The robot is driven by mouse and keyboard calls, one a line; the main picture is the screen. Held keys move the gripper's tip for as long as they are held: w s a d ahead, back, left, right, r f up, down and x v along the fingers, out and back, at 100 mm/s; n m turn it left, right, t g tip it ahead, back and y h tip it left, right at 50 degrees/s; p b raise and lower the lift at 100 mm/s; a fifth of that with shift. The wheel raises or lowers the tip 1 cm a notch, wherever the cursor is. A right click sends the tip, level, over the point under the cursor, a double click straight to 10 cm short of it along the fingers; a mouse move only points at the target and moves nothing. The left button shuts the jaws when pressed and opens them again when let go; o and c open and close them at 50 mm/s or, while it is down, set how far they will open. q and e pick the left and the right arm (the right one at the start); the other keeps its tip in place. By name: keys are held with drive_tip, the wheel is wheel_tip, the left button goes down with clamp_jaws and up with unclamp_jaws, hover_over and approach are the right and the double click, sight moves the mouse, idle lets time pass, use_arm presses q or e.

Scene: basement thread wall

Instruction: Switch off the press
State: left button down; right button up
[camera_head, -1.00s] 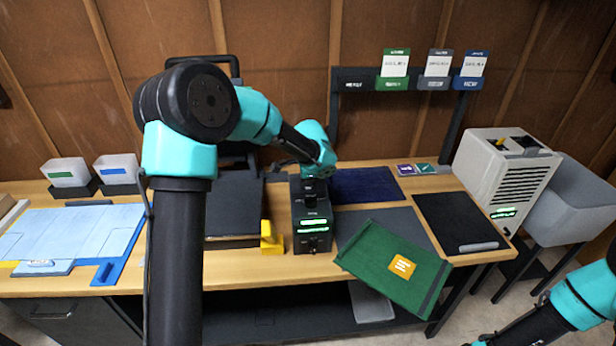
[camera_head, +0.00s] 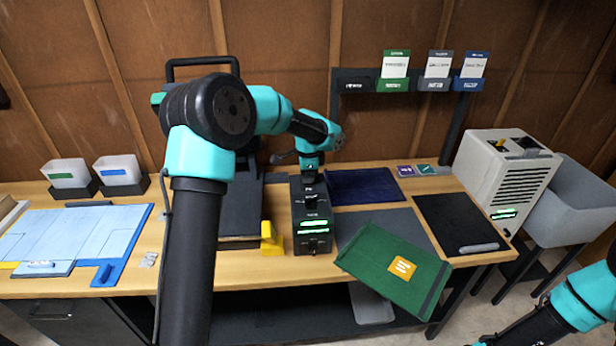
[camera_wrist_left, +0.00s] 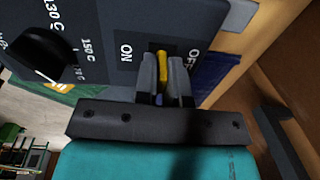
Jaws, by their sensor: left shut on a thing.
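The press (camera_head: 238,208) is a dark machine with a flat platen and a raised handle, partly hidden behind my left arm. Its black control box (camera_head: 312,241), with green lit displays, stands beside it. My left gripper (camera_head: 310,166) is at the back top of the box. In the left wrist view, my left gripper (camera_wrist_left: 165,75) is shut on a yellow switch lever (camera_wrist_left: 163,66) between the ON and OFF labels. Which position the lever is in I cannot tell. A black dial (camera_wrist_left: 38,54) with temperature marks sits left of it. My right gripper is out of view.
A green folded cloth (camera_head: 395,269) overhangs the front table edge. A yellow block (camera_head: 271,238) stands left of the box. A dark blue mat (camera_head: 365,185) lies to its right. A beige machine (camera_head: 508,175) stands at right, and the card rack (camera_head: 355,86) rises behind.

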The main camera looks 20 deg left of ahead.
use_arm(q)
drive_tip(key=shift+w+a+f+g+h, duration=0.1)
drive_tip(key=shift+w+g+h, duration=0.1)
drive_tip(key=shift+g+h, duration=0.35)
drive_tip(key=shift+w+a+r+g+h, duration=0.15)
drive_tip(key=shift+w+g+h, duration=0.1)
drive_tip(key=shift+g, duration=0.55)
drive_tip(key=shift+w+a+f+g+h, duration=0.15)
drive_tip(key=shift+g+h, duration=0.25)
drive_tip(key=shift+g, duration=0.25)
drive_tip(key=c, duration=1.5)
unclamp_jaws()
